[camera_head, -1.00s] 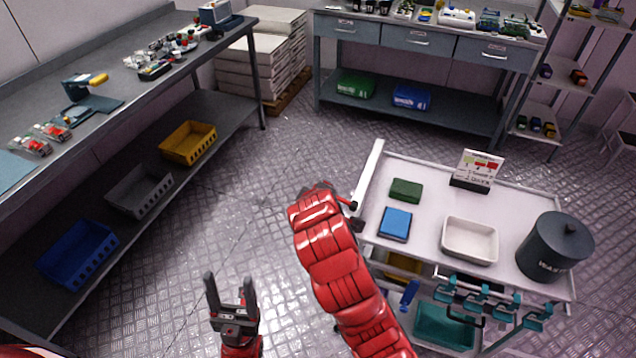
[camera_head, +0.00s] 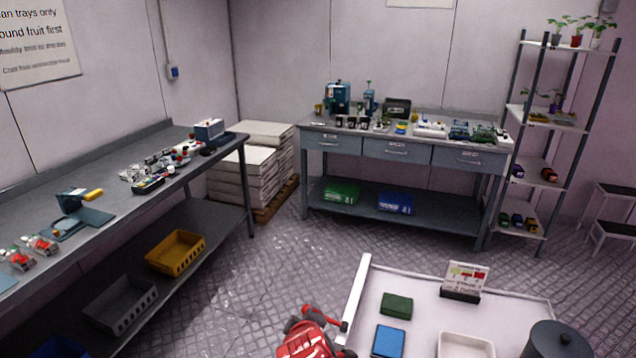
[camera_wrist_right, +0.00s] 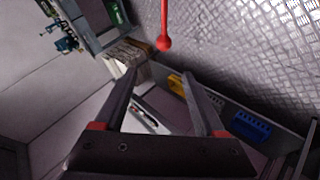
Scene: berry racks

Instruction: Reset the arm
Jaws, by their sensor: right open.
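My right gripper (camera_wrist_right: 158,75) shows in the right wrist view. Its two dark fingers stand wide apart with nothing between them. In the head view only a red link of one of my arms (camera_head: 308,338) shows at the bottom centre, left of the white cart. No gripper is visible in the head view. My left gripper is in neither view.
The white cart (camera_head: 352,300) holds a green box (camera_head: 397,306), a blue box (camera_head: 389,341), a white tray (camera_head: 466,345) and a dark bin (camera_head: 556,342). A long bench (camera_head: 100,190) stands left, a drawer bench (camera_head: 398,150) behind. Open floor (camera_head: 240,300) lies between.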

